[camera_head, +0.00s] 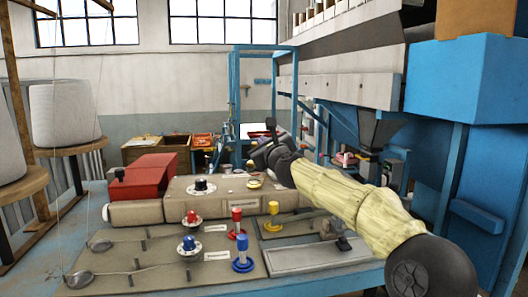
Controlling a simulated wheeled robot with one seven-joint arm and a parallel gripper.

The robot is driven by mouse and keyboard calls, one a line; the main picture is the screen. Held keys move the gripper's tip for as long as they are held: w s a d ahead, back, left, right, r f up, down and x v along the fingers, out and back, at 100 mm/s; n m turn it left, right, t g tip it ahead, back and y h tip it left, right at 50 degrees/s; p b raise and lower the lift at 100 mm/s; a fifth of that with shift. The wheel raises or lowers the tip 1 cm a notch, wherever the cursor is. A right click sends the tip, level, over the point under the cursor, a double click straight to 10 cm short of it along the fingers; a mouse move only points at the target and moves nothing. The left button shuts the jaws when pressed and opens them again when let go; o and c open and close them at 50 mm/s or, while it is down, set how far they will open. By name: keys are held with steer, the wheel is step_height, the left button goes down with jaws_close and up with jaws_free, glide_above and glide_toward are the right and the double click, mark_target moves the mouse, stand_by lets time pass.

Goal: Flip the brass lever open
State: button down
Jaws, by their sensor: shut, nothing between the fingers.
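My gripper (266,148) is the dark end of my arm, raised above the back right part of the control panel. Its fingers are small and dark here, and they look shut with nothing held. I cannot clearly make out a brass lever. A small yellowish knob (254,183) sits on the raised beige housing (225,196), below and slightly left of my gripper and apart from it. A yellow-topped lever (274,208) stands upright on a round yellow base on the grey plate, lower down. Which of these is the brass lever, I cannot tell.
A red-topped lever (236,215), a blue-topped lever (242,247) and red, blue and black dials stand on the panel. A red box (144,176) is at left. Spools of thread (64,112) stand far left. A blue machine frame (464,85) fills the right.

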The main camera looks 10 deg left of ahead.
step_height(320, 180, up, 7)
steer(key=s+d+p, duration=0.1)
steer(key=s+p, duration=0.2)
steer(key=p, duration=0.1)
steer(key=shift+d, duration=0.25)
steer(key=shift+w, duration=0.2)
